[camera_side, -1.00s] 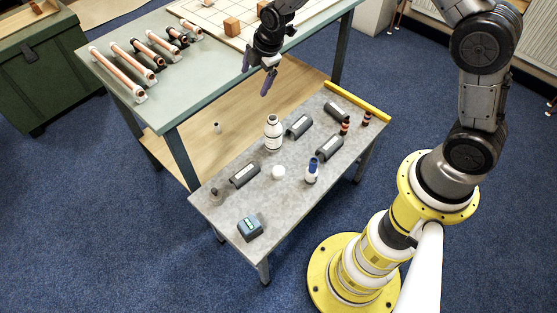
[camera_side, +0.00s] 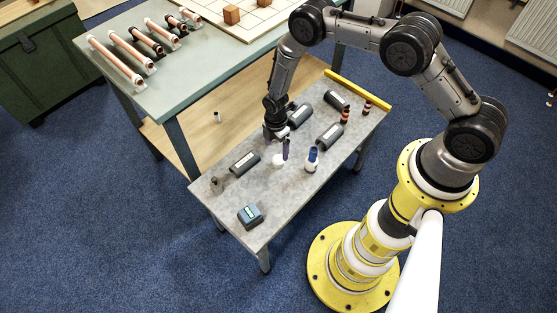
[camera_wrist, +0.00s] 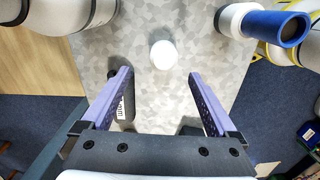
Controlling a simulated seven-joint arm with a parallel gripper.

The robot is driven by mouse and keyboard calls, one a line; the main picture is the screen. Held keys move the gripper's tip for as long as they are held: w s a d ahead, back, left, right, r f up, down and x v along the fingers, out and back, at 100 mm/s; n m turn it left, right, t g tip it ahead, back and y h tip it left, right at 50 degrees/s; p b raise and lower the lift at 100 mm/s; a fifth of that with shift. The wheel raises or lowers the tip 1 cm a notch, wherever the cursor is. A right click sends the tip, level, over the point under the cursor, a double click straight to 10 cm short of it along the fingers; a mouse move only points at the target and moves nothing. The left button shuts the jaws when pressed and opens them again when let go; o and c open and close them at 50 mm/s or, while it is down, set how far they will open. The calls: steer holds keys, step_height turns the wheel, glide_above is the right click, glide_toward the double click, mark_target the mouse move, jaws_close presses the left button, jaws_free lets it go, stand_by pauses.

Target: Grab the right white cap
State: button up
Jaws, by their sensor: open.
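My gripper (camera_side: 279,147) is over the table beside the cap. In the wrist view its two purple fingers (camera_wrist: 159,75) are spread apart with nothing between them. I cannot tell the exact height of the fingertips above the table.
A teal-grey box (camera_side: 250,215) sits at the front. A yellow bar (camera_side: 357,94) edges the back.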

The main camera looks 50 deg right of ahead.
mark_target(278, 158)
steer(key=shift+s+d+f, duration=0.15)
steer(key=shift+f, duration=1.4)
steer(key=shift+s+d+f, duration=0.1)
steer(key=shift+s+f, duration=0.05)
steer(key=shift+f, duration=1.35)
steer(key=c, duration=1.4)
steer(key=shift+r, duration=0.1)
